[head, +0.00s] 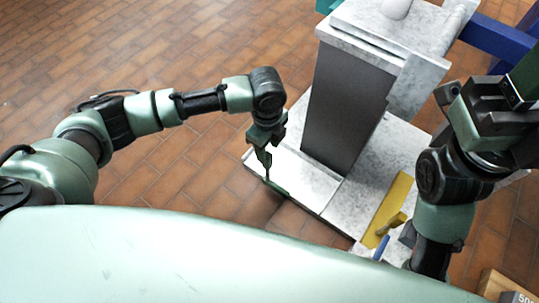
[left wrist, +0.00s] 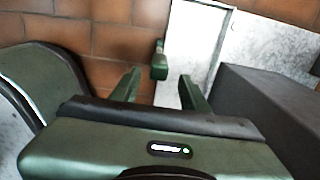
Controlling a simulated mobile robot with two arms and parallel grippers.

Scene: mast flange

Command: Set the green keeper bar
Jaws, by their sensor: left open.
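The green keeper bar (head: 277,187) looks like a small dark green piece at the left edge of the pale plate at the column's foot. In the left wrist view the green bar (left wrist: 159,64) lies ahead of and between my fingers, at the plate's edge. My left gripper (head: 266,172) points down just above it, open and empty, with a finger on each side in the left wrist view (left wrist: 158,88). I cannot tell whether the fingers touch it. My right gripper (head: 505,95) is at the right edge, its fingertips not clearly seen.
A dark grey column (head: 340,110) with a marble-like top stands right of my left gripper. A yellow strip (head: 388,208) and a blue piece (head: 381,247) lie on the pale base (head: 400,150). A blue beam (head: 497,38) is at upper right. Tiled floor (head: 150,45) is clear at left.

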